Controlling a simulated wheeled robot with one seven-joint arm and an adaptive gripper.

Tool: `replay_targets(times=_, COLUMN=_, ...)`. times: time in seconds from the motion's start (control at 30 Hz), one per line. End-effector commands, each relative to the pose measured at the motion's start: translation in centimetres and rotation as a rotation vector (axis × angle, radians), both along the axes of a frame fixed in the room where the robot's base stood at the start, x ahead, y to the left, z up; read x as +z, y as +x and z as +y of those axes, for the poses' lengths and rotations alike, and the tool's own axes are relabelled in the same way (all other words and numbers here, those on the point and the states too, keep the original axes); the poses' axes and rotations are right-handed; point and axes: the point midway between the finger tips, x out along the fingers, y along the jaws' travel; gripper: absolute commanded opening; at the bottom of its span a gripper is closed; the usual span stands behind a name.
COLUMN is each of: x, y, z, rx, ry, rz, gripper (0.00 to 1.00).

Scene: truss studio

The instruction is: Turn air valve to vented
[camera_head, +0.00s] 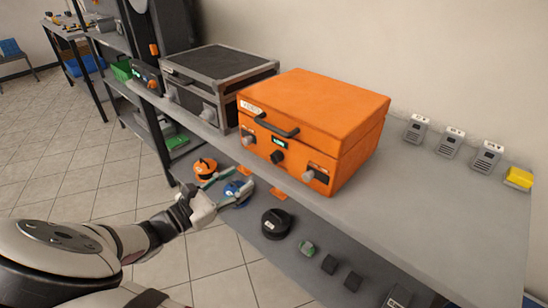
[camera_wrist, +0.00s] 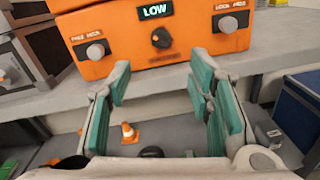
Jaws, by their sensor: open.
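The orange case (camera_head: 318,110) stands on the grey bench, its front face towards me. In the wrist view its front (camera_wrist: 130,40) carries a small display reading LOW (camera_wrist: 155,10), a black knob (camera_wrist: 161,38) at the middle, and a grey knob on each side, left (camera_wrist: 95,51) and right (camera_wrist: 228,24). Labels sit above the grey knobs; I cannot read them surely. No control is clearly marked as the air valve. My gripper (camera_head: 226,188), with teal finger pads, is open and empty. It is in front of the bench, below the case front, touching no knob.
A black-and-grey case (camera_head: 218,75) stands left of the orange one. Several small grey devices (camera_head: 449,142) and a yellow item (camera_head: 518,178) are at the right. The lower shelf holds an orange reel (camera_head: 205,167), a black disc (camera_head: 276,224) and small cones (camera_wrist: 129,132).

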Motion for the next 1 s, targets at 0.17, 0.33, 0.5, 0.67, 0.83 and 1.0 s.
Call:
replay_targets(times=0.17, x=0.0, y=2.6, z=-2.5, rx=-0.005, ry=-0.001, rz=0.0, gripper=0.47)
replay_targets(times=0.33, x=0.0, y=5.2, z=-4.7, rx=-0.005, ry=-0.001, rz=-0.001, gripper=0.47)
replay_targets(times=0.5, x=0.0, y=7.2, z=-6.5, rx=-0.005, ry=-0.001, rz=-0.001, gripper=0.47)
replay_targets(times=0.67, x=0.0, y=8.5, z=-7.5, rx=-0.004, ry=0.001, rz=-0.001, gripper=0.47)
replay_targets(times=0.83, x=0.0, y=8.9, z=-7.9, rx=-0.003, ry=0.001, rz=0.0, gripper=0.47)
replay_targets(times=1.0, x=0.0, y=9.0, z=-7.9, rx=-0.003, ry=0.001, rz=0.0, gripper=0.47)
